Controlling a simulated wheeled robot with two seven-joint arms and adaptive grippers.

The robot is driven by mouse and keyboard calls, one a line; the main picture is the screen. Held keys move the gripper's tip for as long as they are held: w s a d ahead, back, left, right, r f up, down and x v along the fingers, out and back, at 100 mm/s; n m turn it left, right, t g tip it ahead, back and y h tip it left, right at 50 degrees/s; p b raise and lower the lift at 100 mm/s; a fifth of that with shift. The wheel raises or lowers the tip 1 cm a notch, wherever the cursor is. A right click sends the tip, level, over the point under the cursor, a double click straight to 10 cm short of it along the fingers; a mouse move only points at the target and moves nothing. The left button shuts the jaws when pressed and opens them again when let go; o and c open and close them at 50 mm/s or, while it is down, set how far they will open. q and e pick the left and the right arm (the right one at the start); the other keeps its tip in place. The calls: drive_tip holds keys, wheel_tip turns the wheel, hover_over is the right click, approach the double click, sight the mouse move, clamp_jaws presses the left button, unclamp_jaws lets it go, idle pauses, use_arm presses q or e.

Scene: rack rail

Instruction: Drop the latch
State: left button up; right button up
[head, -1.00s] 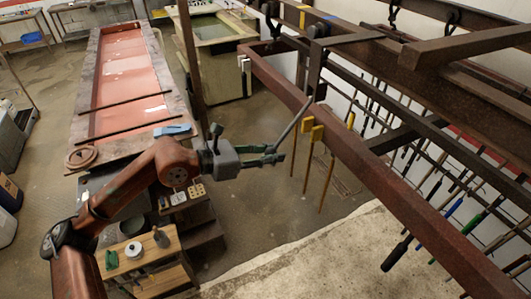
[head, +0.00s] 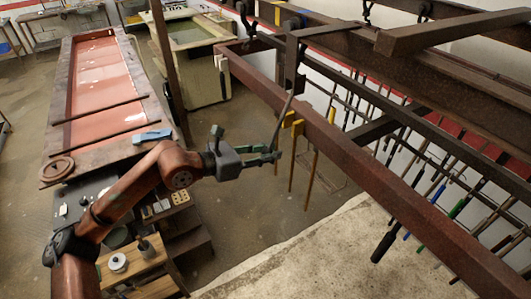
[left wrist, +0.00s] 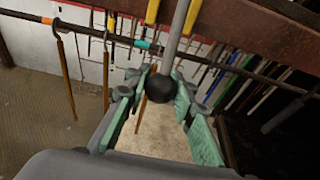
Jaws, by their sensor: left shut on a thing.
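The latch appears to be a thin grey lever (head: 284,116) that hangs from a dark bracket at the rack's near rail (head: 345,145). It slants slightly down and left to my left gripper. In the left wrist view the lever (left wrist: 176,36) ends in a black ball knob (left wrist: 160,88). My left gripper (head: 276,155) is shut on the knob end, with the green fingers (left wrist: 158,96) on either side of it. The exact contact is partly hidden. My right gripper is not in view.
Yellow-topped hanging tools (head: 293,150) hang close beside my left gripper. Long-handled tools (head: 440,190) hang behind the rail at the right. A long red-bedded table (head: 105,75) and a small wooden stand (head: 135,272) are at the left. The floor below is open.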

use_arm(q)
drive_tip(key=shift+b+x, duration=0.5)
drive_tip(key=shift+x, duration=1.45)
drive_tip(key=shift+c, duration=0.4)
drive_tip(key=shift+r+b+x, duration=0.2)
drive_tip(key=shift+x, duration=0.9)
drive_tip(key=shift+r+b+x, duration=0.15)
drive_tip(key=shift+x, duration=0.9)
drive_tip(key=o, duration=1.1)
drive_tip(key=shift+w, duration=0.1)
drive_tip(key=s+a+b, duration=0.2)
drive_tip(key=s+a, duration=0.2)
drive_tip(key=a, duration=0.1)
drive_tip(key=shift+a+b, duration=0.3)
drive_tip(key=shift+a, duration=0.1)
drive_tip(key=shift+f, duration=0.1)
